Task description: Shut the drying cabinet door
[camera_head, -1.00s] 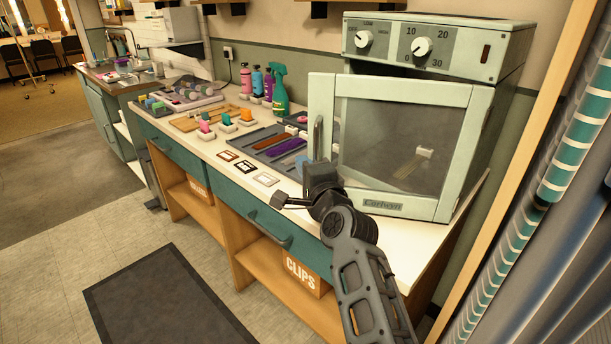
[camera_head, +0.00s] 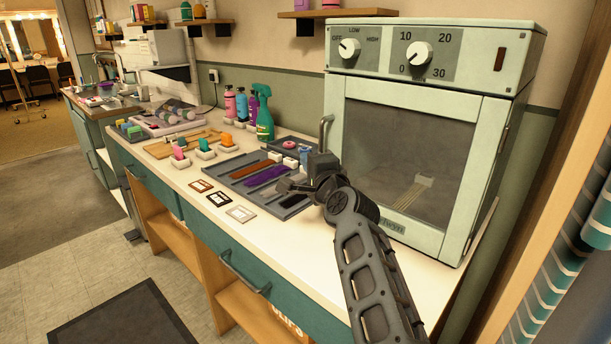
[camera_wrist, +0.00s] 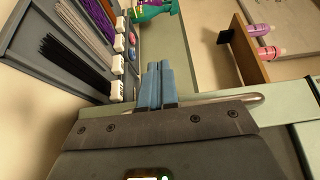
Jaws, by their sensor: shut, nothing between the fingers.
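The drying cabinet (camera_head: 432,50) is a pale green box with two dials and a windowed door (camera_head: 455,105). The door looks flush with the front, or very nearly so; I cannot tell whether a thin gap is left. Its metal handle (camera_head: 327,132) is on the door's left side, and the handle bar also crosses the wrist view (camera_wrist: 225,100). My gripper (camera_head: 284,187) is shut and empty, in front of the cabinet's lower left, over the counter. In the wrist view its blue-grey fingertips (camera_wrist: 156,78) are together, beside the handle. My arm hides part of the door's lower edge.
A shelf (camera_head: 345,13) hangs above.

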